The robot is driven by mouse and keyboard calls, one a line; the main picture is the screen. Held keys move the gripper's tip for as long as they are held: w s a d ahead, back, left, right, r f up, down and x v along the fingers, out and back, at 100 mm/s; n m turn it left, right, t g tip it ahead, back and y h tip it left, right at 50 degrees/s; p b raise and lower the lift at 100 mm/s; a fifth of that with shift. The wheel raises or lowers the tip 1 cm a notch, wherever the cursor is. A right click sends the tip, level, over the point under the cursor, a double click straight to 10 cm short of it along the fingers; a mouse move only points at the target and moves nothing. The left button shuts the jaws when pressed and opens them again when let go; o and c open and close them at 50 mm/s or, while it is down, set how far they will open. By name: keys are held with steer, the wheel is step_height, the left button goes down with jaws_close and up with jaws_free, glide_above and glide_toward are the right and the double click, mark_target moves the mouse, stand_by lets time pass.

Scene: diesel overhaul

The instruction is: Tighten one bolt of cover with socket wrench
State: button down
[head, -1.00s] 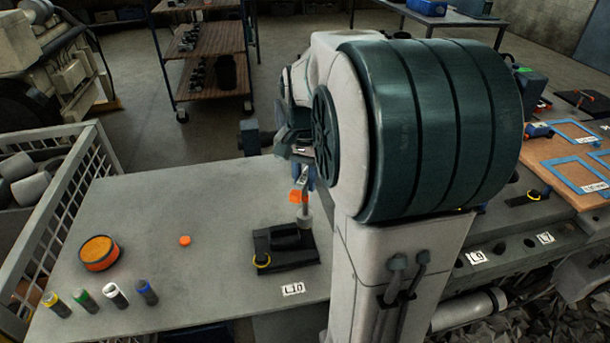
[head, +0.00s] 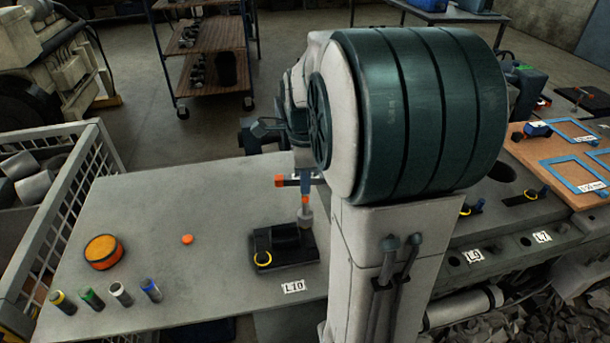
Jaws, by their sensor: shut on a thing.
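The cover (head: 287,259) is a black plate with a raised block, on the grey bench top just behind the label L10. A yellow ring (head: 263,259) sits at its front left corner. My gripper (head: 305,176) is above the cover's back right corner, partly hidden by my arm. It is shut on the socket wrench (head: 306,214), which has orange parts and a grey socket at its lower end. The wrench stands about upright, its socket down at the back right corner of the cover. The bolt under the socket is hidden.
An orange-topped round tin (head: 102,252), a small orange cap (head: 187,239) and several coloured cylinders (head: 108,293) stand on the left of the bench (head: 190,200). A white mesh crate (head: 75,190) borders it at left. Blue frames (head: 575,175) lie on a board at right.

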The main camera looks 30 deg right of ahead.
steer(key=m+p, duration=0.1)
steer(key=m, duration=0.5)
steer(key=shift+r+m, duration=0.1)
steer(key=shift+m, duration=0.3)
steer(key=m+p, duration=0.1)
steer(key=m, duration=0.3)
steer(key=shift+w+p, duration=0.1)
steer(key=shift+p, duration=0.2)
steer(key=shift+m+p, duration=0.3)
steer(key=shift+m, duration=1.1)
